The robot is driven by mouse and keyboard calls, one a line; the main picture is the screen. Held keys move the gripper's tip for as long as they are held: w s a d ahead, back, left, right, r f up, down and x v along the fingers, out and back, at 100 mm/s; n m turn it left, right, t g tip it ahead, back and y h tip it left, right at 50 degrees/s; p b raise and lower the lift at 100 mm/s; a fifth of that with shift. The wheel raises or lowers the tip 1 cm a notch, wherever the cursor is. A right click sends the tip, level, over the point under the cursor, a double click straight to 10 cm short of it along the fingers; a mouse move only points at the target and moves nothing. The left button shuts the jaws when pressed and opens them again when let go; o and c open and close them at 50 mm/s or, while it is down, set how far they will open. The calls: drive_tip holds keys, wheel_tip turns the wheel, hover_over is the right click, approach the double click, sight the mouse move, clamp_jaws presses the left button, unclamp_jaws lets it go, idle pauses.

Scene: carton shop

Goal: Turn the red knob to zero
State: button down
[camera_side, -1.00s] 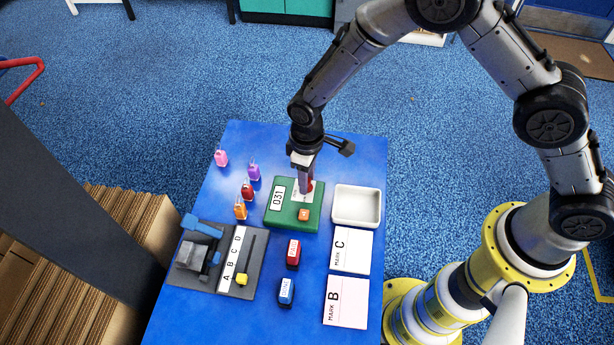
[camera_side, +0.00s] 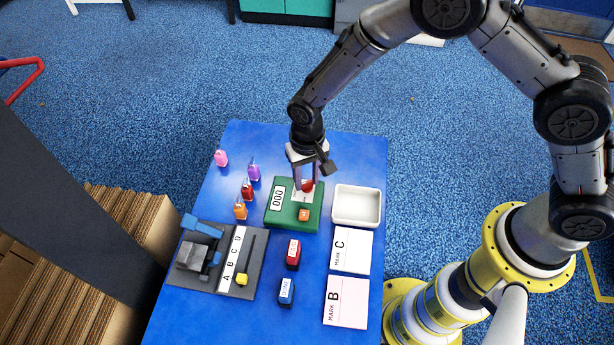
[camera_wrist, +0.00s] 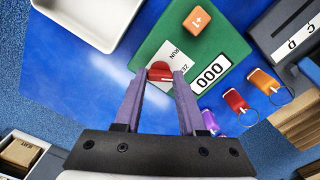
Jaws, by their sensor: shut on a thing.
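The red knob (camera_side: 308,186) stands on the green box (camera_side: 284,217), on a white plate. My gripper (camera_side: 304,186) reaches down over it from above and is shut on it. In the wrist view the knob (camera_wrist: 160,72) sits between the two fingertips (camera_wrist: 159,76), one on each side. An orange button (camera_side: 304,215) marked +1 (camera_wrist: 198,19) is on the same box. The plate's lettering is partly hidden by the fingers.
A white tray (camera_side: 357,221) stands right of the box. Cards marked C (camera_side: 351,262) and B (camera_side: 346,317) lie below it. Red (camera_side: 293,264) and blue (camera_side: 286,302) stamps stand in front. Several tagged keys (camera_side: 240,211) and a grey lettered device (camera_side: 212,284) are at the left.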

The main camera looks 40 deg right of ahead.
sight(307, 182)
drive_tip(key=shift+m, duration=0.3)
drive_tip(key=shift+c, duration=2.4)
unclamp_jaws()
drive_tip(key=shift+r, duration=0.15)
wheel_tip(307, 182, up, 14)
drive_tip(key=shift+f, duration=0.2)
